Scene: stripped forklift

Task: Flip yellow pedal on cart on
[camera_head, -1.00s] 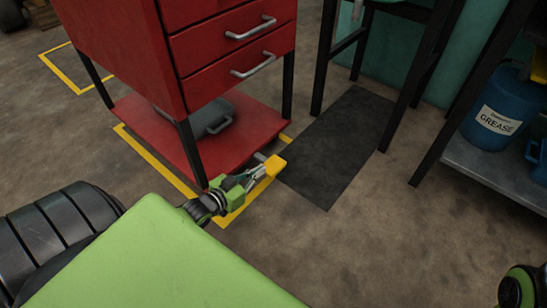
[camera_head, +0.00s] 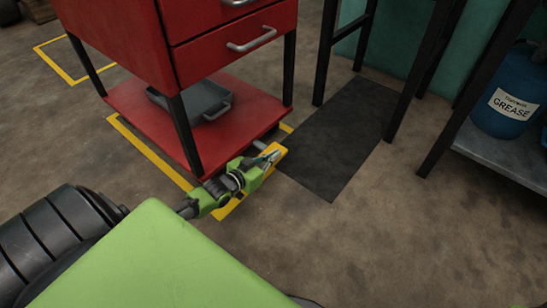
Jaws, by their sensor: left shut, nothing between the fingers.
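The red cart (camera_head: 195,117) stands on dark legs, with drawers above and a low red shelf. The yellow pedal (camera_head: 280,152) sits at the cart's lower front right corner, on a short grey lever. My left gripper (camera_head: 269,158) is shut and empty, with its fingertips at the pedal and covering part of it. I cannot tell whether the fingers touch the pedal, or how far it is tilted. My right gripper is not in view.
A grey tray (camera_head: 207,101) lies on the cart's lower shelf. A dark mat (camera_head: 340,140) lies right of the pedal. A shelf with a blue grease bucket (camera_head: 503,105) stands at the right. Yellow floor lines (camera_head: 150,152) run by the cart. The floor in front is clear.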

